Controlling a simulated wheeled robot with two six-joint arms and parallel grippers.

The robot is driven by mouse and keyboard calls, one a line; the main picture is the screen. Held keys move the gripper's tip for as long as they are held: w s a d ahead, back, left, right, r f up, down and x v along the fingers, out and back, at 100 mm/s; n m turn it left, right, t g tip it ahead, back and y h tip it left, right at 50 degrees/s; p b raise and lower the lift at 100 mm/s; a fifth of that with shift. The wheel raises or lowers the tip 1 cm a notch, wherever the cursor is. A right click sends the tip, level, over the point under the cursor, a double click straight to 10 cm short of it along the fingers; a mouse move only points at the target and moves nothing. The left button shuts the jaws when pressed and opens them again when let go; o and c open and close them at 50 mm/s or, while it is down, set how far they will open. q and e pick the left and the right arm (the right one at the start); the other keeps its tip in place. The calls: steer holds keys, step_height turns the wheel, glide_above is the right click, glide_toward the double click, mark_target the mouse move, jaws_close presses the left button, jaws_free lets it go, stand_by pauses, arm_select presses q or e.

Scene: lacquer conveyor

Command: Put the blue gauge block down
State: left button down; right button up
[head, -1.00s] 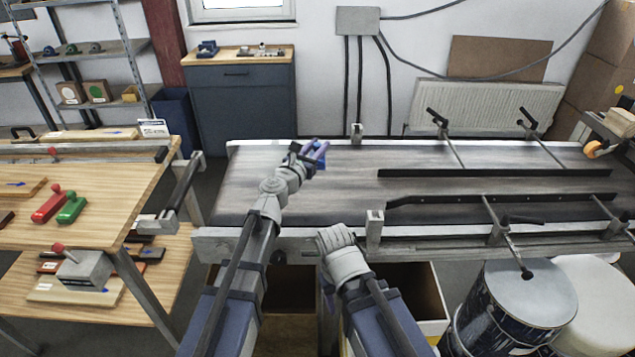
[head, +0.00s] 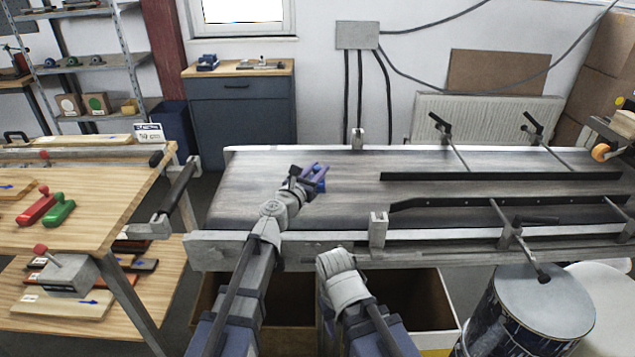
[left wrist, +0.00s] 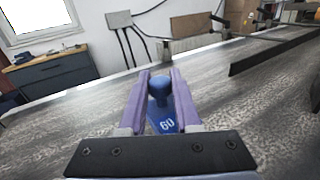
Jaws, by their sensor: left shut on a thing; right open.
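The blue gauge block (left wrist: 163,121) has a round knob on top and a white "60" on its face. It is between the purple fingers of my left gripper (left wrist: 160,85), which is shut on it. In the head view my left gripper (head: 312,177) and the block (head: 319,184) are over the left part of the grey conveyor belt (head: 250,185). I cannot tell if the block's underside touches the belt. My right gripper is hidden in the head view; only my right arm shows, in front of the conveyor's near rail.
Black guide rails (head: 500,176) run along the belt's right part. A clamp post (head: 377,230) stands on the near edge. A wooden bench (head: 95,200) at left holds a red stamp (head: 37,207) and a green stamp (head: 59,210). The belt around the block is clear.

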arm_select(q)
steer(key=shift+f+b, duration=0.9)
steer(key=shift+f, duration=0.5)
steer(key=shift+f, duration=0.15)
steer(key=c, duration=0.6)
jaws_free()
